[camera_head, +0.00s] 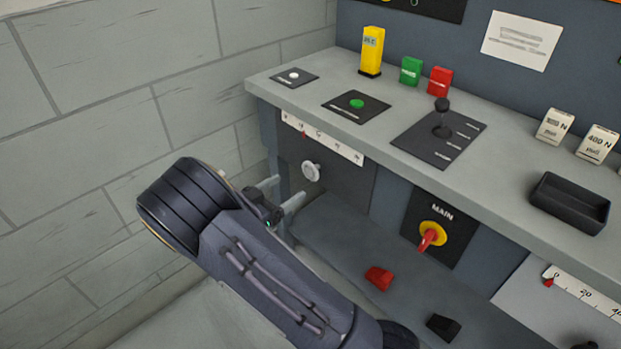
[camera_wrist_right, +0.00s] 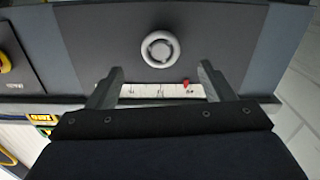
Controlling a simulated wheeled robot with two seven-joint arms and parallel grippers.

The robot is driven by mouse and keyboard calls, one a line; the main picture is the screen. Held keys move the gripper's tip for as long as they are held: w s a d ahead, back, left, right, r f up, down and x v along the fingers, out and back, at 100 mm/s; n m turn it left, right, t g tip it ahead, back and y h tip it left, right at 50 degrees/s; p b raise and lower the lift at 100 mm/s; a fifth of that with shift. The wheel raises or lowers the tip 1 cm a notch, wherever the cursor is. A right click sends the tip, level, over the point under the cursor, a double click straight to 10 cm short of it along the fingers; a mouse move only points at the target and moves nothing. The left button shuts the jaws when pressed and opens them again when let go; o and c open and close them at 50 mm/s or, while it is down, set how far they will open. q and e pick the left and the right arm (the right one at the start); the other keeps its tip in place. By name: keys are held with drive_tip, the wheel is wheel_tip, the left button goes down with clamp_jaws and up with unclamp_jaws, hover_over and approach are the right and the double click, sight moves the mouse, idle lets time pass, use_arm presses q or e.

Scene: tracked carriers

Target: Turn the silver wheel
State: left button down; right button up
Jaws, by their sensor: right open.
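The silver wheel (camera_head: 311,172) is a small round knob on the dark front panel of the console, below a white scale strip (camera_head: 335,147) with a red pointer. In the right wrist view the wheel (camera_wrist_right: 160,49) is a pale ring with a central hub, in the upper middle. My right gripper (camera_head: 287,190) is open and empty, just left of and below the wheel in the head view. In the wrist view its two fingers (camera_wrist_right: 160,70) are spread wide, with the wheel beyond and between their tips, apparently apart from them. My left gripper is not in view.
A yellow-and-red MAIN switch (camera_head: 432,235) is on the panel to the right. A red block (camera_head: 379,278) and a black block (camera_head: 443,327) lie on the lower ledge. The worktop holds a lever plate (camera_head: 455,150) and a black tray (camera_head: 570,204). A block wall stands left.

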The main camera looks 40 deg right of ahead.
sight(308, 174)
drive_tip(key=d, duration=0.2)
drive_tip(key=d+b, duration=0.1)
drive_tip(key=d, duration=0.4)
drive_tip(key=shift+w+d, duration=0.1)
drive_tip(key=shift+w, duration=0.2)
drive_tip(key=shift+c, duration=0.4)
drive_tip(key=c, duration=0.9)
drive_tip(key=m+b, duration=0.1)
drive_tip(key=m, duration=0.2)
drive_tip(key=o, duration=1)
